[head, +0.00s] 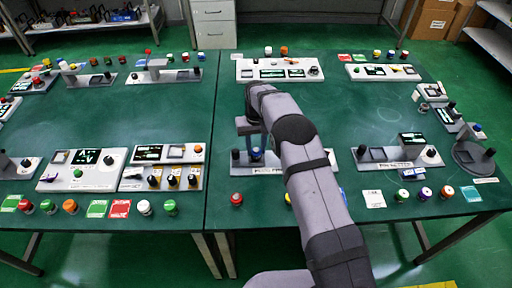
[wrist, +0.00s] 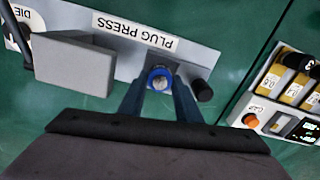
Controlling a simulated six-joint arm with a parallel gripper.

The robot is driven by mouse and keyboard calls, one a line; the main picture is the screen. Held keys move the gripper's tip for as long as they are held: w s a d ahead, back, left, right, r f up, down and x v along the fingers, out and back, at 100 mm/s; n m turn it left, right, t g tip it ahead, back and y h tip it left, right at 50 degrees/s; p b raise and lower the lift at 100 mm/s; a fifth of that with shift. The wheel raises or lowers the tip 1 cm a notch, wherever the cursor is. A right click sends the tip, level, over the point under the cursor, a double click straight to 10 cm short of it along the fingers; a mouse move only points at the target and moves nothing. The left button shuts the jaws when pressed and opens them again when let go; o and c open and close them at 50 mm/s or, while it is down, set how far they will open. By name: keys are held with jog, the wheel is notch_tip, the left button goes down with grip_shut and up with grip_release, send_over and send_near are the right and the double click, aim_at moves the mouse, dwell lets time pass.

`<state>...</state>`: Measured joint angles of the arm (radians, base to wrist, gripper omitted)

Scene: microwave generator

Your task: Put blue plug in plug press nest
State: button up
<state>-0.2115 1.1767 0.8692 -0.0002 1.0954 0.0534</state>
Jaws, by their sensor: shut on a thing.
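The blue plug (wrist: 160,76) is between the two fingertips of my gripper (wrist: 158,90) in the wrist view, its round grey end facing the camera. My gripper is shut on it. The grey plug press (wrist: 200,54) lies just below, its PLUG PRESS label beside the plug. The plug covers the spot under it, so the nest is hidden and I cannot tell whether the plug is seated or held just above. In the head view a bit of blue plug (head: 256,154) shows at the plug press (head: 242,170), partly hidden by my arm.
A grey block of the press (wrist: 75,62) stands left of the plug in the wrist view, and a black knob (wrist: 202,90) stands close to the right. A fixture with several yellow-labelled black parts (wrist: 294,88) is farther right. Green table (wrist: 235,25) is bare between.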

aim_at(256, 149)
jog(key=shift+f, duration=0.4)
jog(key=o, duration=1.2)
jog(key=shift+b, duration=0.3)
notch_tip(256, 149, up, 6)
jog(key=shift+r+b, duration=0.2)
jog(key=shift+b, duration=1)
jog(key=shift+r, duration=0.45)
